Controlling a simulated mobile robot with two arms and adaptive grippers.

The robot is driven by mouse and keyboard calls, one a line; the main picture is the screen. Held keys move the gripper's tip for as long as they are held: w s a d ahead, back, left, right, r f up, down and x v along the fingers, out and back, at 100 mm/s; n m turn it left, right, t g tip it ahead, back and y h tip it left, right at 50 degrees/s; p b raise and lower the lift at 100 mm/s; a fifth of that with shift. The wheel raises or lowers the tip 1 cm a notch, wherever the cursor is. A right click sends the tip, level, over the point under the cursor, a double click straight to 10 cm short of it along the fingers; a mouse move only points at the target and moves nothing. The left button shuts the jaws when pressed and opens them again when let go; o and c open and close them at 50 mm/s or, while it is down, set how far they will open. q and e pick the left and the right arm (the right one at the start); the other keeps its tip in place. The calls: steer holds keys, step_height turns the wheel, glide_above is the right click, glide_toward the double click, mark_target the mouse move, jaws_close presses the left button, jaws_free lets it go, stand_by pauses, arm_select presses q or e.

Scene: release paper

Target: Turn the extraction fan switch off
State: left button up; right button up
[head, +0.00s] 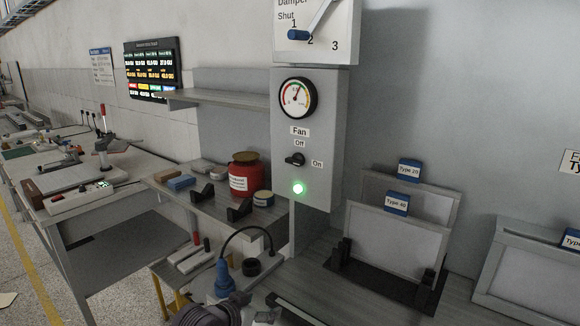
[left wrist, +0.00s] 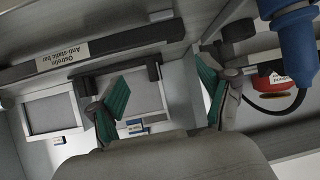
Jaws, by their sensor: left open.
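The fan switch (head: 295,160) is a black rotary knob on a grey wall box (head: 322,120), between the labels Off above and On at lower right. Its handle lies roughly sideways, toward On. A green lamp (head: 298,188) below it is lit. My left gripper (head: 245,311) is low at the bottom edge of the head view, below and well apart from the box, partly cut off. In the left wrist view my left gripper (left wrist: 160,90) shows two spread fingers with green pads and nothing between them. The switch is not visible in that view. My right gripper is not in view.
A blue cylinder (head: 222,279) with a black cable stands close to my left gripper. A red jar (head: 243,176) sits on the shelf left of the box. The damper lever (head: 300,35) is above; framed panels (head: 397,240) stand at right. An anti-static bar (left wrist: 95,48) shows in the wrist view.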

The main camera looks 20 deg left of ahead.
arm_select(q)
steer(key=w+a+r+t+h, duration=0.15)
steer(key=w+r, duration=0.35)
steer(key=r, duration=0.7)
steer(key=m+t+h, duration=0.1)
steer(key=t+h, duration=0.1)
steer(key=t, duration=0.2)
glide_toward(292, 163)
steer(key=p+x, duration=0.3)
steer(key=x, duration=0.5)
steer(key=shift+w+d+r, duration=0.1)
steer(key=shift+w+r, duration=0.05)
steer(key=shift+w+d+p, duration=0.2)
steer(key=shift+w+p, duration=0.1)
steer(key=shift+w, duration=0.35)
steer(key=shift+c, duration=0.3)
steer(key=c, duration=1.1)
